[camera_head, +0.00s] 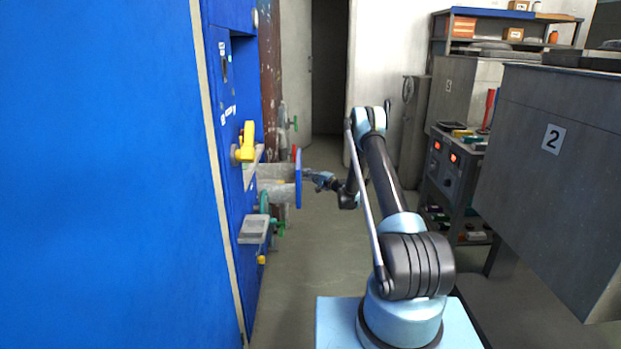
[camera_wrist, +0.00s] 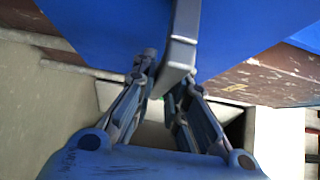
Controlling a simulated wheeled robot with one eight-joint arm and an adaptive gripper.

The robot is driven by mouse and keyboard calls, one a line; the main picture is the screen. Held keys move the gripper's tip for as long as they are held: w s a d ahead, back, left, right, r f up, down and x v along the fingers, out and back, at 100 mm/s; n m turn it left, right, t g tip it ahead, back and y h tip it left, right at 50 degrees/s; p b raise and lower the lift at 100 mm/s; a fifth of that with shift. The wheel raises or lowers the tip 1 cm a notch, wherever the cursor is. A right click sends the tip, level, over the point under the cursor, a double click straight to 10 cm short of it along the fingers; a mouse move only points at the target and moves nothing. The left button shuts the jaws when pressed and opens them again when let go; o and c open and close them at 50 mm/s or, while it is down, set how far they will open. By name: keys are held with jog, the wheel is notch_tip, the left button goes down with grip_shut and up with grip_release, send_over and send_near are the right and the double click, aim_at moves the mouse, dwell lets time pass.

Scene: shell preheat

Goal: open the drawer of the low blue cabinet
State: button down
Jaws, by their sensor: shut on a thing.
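The drawer is pulled out. The blue drawer front (camera_wrist: 110,30) fills the area behind the handle. The drawer's inside is hidden from both views.
A tall blue cabinet (camera_head: 100,170) fills the left, with a yellow handle (camera_head: 247,142) and a grey box (camera_head: 254,229) sticking out. A grey cabinet marked 2 (camera_head: 540,150) and a cart with red displays (camera_head: 452,165) stand at the right. The floor (camera_head: 310,260) between is clear.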

jog(key=shift+w+d, duration=0.1)
jog(key=shift+w, duration=0.1)
jog(key=c, duration=1.6)
grip_release()
jog(key=shift+f, duration=0.15)
jog(key=shift+s, duration=0.1)
jog(key=v, duration=1.1)
jog(key=shift+s+d, duration=0.2)
jog(key=shift+s, duration=0.15)
